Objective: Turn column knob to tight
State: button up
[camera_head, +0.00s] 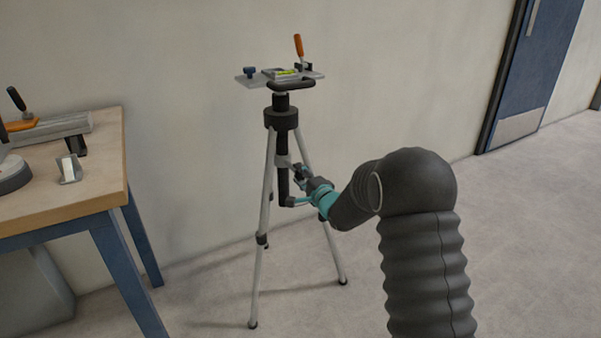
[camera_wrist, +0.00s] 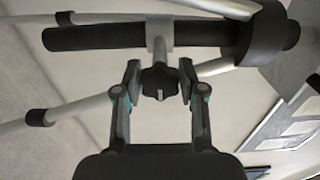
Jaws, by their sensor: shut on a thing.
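The column knob (camera_wrist: 158,80) is black and lobed, with a pale mark on its face. It sits on a grey collar around the black centre column (camera_wrist: 90,38) of the tripod, which lies sideways in the wrist view. My gripper (camera_wrist: 159,80) has one finger on each side of the knob and is shut on it. In the head view the tripod's centre column (camera_head: 282,150) stands upright between the legs. My gripper (camera_head: 300,172) reaches it from the right, below the tripod's black hub. The knob is too small and covered to make out there.
The tripod (camera_head: 266,200) carries a plate (camera_head: 246,82) with a green level vial, a blue knob and an orange-handled clamp. A wooden workbench (camera_head: 95,170) with tools stands at the left. A blue door (camera_head: 535,60) is at the right. The floor on the right is clear.

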jog(key=shift+m+p, duration=0.35)
jog(key=shift+m, duration=0.75)
jog(key=o, duration=1.2)
jog(key=shift+d, duration=0.1)
jog(key=shift+c, duration=0.2)
jog(key=v, duration=1.2)
jog(key=shift+w, duration=0.1)
